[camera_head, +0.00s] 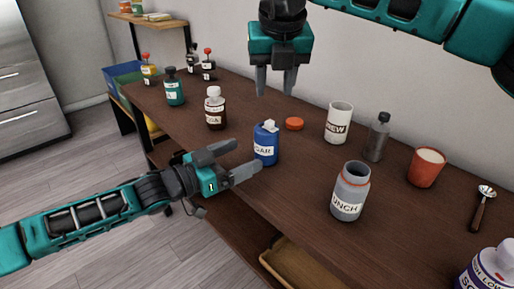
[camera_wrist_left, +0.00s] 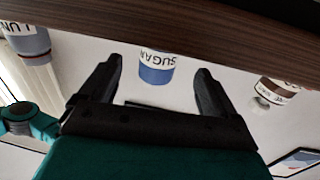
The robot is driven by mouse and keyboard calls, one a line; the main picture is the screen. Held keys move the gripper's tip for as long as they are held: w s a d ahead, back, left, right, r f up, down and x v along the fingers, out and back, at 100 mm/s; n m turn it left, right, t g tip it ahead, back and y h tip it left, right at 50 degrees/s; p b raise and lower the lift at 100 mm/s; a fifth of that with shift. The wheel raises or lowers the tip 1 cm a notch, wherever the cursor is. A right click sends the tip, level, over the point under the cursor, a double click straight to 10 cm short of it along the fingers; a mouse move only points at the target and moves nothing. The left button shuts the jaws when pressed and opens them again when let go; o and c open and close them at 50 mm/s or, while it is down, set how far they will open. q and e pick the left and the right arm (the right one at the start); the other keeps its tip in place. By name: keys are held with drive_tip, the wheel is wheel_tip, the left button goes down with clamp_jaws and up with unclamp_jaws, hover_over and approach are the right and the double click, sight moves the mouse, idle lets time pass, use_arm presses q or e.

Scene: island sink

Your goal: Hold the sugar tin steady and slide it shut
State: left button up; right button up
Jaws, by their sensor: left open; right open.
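The sugar tin (camera_head: 265,148) is blue with a white label and stands upright on the brown counter, near its front edge. A small white piece (camera_head: 270,125) shows at its top; I cannot tell how far open it is. My left gripper (camera_head: 247,156) is open, just left of the tin, with its fingers pointing towards it. In the left wrist view the tin (camera_wrist_left: 157,68) appears upside down between the open fingers, beyond the tips. My right gripper (camera_head: 275,92) is open and empty, pointing down above and behind the tin, apart from it.
An orange-red lid (camera_head: 294,124) lies behind the tin. A brown bottle (camera_head: 215,110) stands to the left. A grey jar (camera_head: 349,192), white canister (camera_head: 338,124), dark bottle (camera_head: 377,140) and orange cup (camera_head: 426,168) stand to the right. A tray (camera_head: 300,268) sits below the counter.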

sight(256, 149)
use_arm(q)
drive_tip(key=x, duration=0.6)
drive_tip(key=shift+w+d, duration=0.1)
drive_tip(key=shift+d, duration=0.1)
drive_tip(key=shift+c, duration=0.5)
drive_tip(key=c, duration=1.1)
drive_tip(key=shift+c, duration=0.2)
